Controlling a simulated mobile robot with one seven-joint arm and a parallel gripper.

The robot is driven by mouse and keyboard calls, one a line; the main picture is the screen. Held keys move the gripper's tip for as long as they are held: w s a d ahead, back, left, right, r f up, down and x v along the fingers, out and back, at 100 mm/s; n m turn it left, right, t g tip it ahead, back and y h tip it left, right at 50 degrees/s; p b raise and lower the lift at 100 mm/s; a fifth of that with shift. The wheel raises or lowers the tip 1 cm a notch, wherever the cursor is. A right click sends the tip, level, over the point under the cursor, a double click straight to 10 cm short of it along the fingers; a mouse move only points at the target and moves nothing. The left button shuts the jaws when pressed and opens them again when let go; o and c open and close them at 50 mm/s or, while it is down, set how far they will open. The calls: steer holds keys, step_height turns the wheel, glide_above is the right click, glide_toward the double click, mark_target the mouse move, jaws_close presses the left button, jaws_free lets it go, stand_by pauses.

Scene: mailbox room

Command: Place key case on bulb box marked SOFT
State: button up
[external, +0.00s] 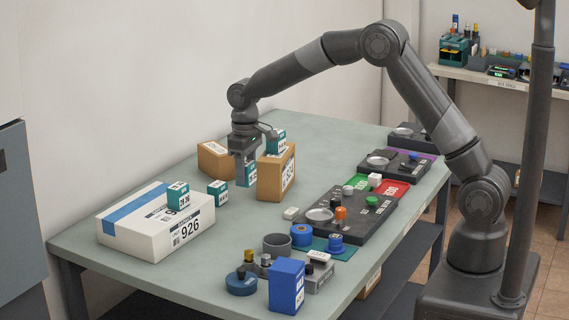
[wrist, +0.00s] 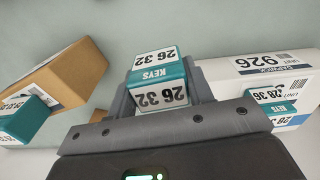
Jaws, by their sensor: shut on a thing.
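My gripper (external: 241,158) points down above the table between two tan boxes and is shut on a teal-and-white key case (external: 249,175). In the wrist view the held key case (wrist: 158,78) reads KEYS 26 32 and sits between the fingers (wrist: 158,98). I cannot read the word SOFT on any box. The tan box on the right (external: 270,178) has a white label and a teal case (external: 276,142) on top. Another tan box (external: 213,162) stands behind my gripper to the left. A blue box (external: 286,284) stands at the table's front.
A white box marked 926 (external: 140,232) lies at the left with a teal case (external: 178,195) on it. Another teal case (external: 217,192) stands beside it. Dark trays (external: 350,232), a grey cup (external: 277,246) and blue spools (external: 301,235) fill the right and front.

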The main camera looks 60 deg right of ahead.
steer(key=s+a+r, duration=0.4)
steer(key=s+a, duration=0.3)
steer(key=s, duration=0.2)
steer(key=s+a+r+m, duration=0.1)
steer(key=s+a+r, duration=0.3)
steer(key=s+a, duration=0.45)
steer(key=s+a+r, duration=0.4)
steer(key=s+a, duration=0.3)
steer(key=s, duration=0.3)
glide_above(287, 265)
step_height(287, 265, down, 7)
steer(key=shift+f, duration=2.1)
steer(key=shift+f, duration=0.1)
steer(key=o, duration=1)
steer(key=shift+o, duration=0.2)
